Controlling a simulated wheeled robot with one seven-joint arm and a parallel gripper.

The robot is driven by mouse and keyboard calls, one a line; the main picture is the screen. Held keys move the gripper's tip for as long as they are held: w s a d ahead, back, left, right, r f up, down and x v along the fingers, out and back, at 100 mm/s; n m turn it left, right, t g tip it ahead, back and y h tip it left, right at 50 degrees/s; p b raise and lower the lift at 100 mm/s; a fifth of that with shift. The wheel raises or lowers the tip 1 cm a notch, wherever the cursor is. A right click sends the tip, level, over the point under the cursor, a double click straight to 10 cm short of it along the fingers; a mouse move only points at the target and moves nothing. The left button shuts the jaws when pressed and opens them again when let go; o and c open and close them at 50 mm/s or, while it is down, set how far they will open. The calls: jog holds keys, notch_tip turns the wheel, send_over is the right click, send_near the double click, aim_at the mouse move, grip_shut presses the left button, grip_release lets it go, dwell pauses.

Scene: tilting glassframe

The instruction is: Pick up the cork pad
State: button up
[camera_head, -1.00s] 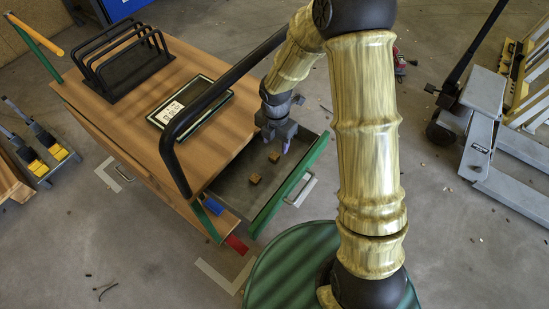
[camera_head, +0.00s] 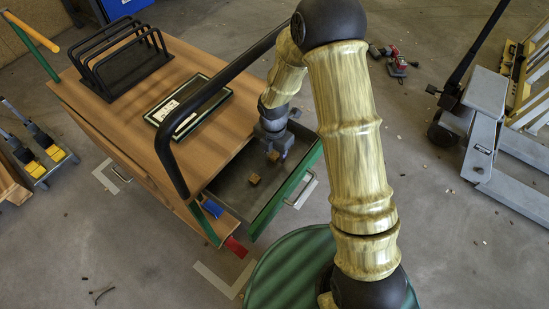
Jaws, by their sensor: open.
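Two small brown blocks that look like cork pads lie in the open drawer (camera_head: 232,186) of the wooden cart. One cork pad (camera_head: 254,180) lies in full view, a little to the lower left of my gripper. The other cork pad (camera_head: 273,156) is right at my gripper's fingertips and partly hidden by them. My gripper (camera_head: 277,152) points down into the drawer and is open. I cannot tell whether its fingers touch the nearer pad.
The drawer's green front (camera_head: 285,191) stands close to my gripper. A dark-framed panel (camera_head: 188,107) and a black rack (camera_head: 122,62) sit on the cart top. The cart's black handle (camera_head: 168,160) rises left of the drawer. A grey pallet jack (camera_head: 482,125) stands at right.

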jog(key=shift+f, duration=0.5)
jog(key=c, duration=1.1)
